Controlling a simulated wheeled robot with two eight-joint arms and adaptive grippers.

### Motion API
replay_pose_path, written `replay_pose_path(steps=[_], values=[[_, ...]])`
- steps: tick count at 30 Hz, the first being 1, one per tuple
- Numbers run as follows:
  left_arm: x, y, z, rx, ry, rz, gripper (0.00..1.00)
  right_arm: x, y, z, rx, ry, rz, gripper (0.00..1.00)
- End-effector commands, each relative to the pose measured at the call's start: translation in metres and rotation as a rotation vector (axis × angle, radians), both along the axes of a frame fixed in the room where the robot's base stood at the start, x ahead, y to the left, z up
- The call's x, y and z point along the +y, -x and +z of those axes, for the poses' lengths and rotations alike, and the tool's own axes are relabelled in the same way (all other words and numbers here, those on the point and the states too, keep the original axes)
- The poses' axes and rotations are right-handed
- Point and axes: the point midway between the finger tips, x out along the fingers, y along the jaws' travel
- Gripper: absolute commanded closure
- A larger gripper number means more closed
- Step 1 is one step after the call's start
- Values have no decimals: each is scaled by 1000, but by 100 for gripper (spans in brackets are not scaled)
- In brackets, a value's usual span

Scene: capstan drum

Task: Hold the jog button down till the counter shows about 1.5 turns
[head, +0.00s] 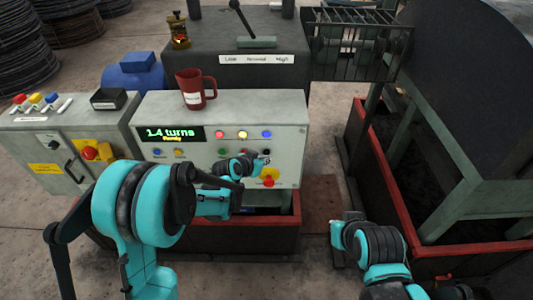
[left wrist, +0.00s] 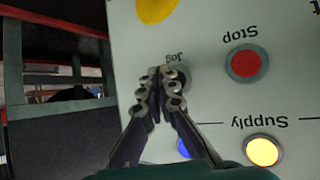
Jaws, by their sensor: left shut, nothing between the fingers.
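The counter (head: 174,134) on the grey control panel reads 1.4 turns in green, with a small yellow word under it that looks like "Ready". My left gripper (head: 264,158) is shut and empty at the right part of the panel. In the left wrist view its closed fingertips (left wrist: 161,76) are at the dark round jog button (left wrist: 184,80), under the upside-down word "Jog", and cover part of it. I cannot tell whether they touch or press it.
The red Stop button (left wrist: 246,63) is beside the jog button. The emergency stop (head: 269,181) sits just below my left gripper. A red mug (head: 195,90) stands on top of the panel. A red-edged frame (head: 375,165) and the large dark drum are at the right.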

Motion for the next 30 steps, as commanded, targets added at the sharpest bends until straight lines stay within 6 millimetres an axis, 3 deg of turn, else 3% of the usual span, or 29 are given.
replay_pose_path(steps=[30], values=[[0,-10,0,0,0,0,100,0,0,-3,0,0,0,100]])
